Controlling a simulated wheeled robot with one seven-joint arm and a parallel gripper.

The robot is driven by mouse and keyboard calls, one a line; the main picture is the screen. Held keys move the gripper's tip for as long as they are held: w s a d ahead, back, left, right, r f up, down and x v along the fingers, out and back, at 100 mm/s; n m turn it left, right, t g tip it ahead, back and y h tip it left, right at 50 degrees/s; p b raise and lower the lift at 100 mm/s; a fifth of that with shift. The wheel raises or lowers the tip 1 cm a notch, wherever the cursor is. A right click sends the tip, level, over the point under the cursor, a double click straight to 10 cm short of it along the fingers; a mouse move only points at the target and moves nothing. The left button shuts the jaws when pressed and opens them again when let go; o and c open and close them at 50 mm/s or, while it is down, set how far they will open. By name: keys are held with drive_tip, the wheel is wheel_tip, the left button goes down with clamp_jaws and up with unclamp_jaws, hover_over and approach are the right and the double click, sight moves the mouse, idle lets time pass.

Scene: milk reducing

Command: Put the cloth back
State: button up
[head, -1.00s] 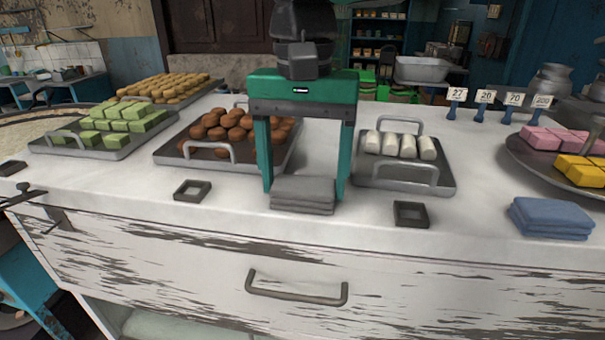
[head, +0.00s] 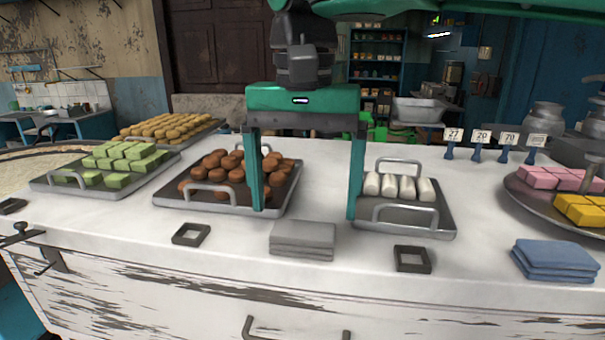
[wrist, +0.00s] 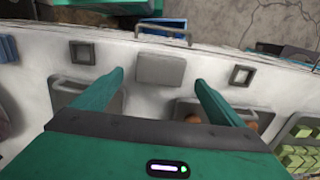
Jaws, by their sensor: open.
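A folded grey cloth (head: 303,240) lies flat on the white counter (head: 350,262), between two small dark square frames. In the wrist view the grey cloth (wrist: 161,69) lies beyond and between my fingertips, touching neither. My green gripper (head: 306,214) is open and empty above the counter, behind the cloth in the head view. It also shows in the wrist view (wrist: 159,77) with its fingers wide apart. A folded blue cloth (head: 555,260) lies on the counter at the right.
A tray of brown round sweets (head: 170,199) stands left of my gripper and a tray of white rolls (head: 450,222) right of it. Dark square frames (head: 191,235) (head: 412,259) flank the grey cloth. Price tags (head: 480,137) stand at the back right.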

sight(303, 230)
drive_tip(key=shift+r, duration=0.6)
drive_tip(key=shift+r, duration=1)
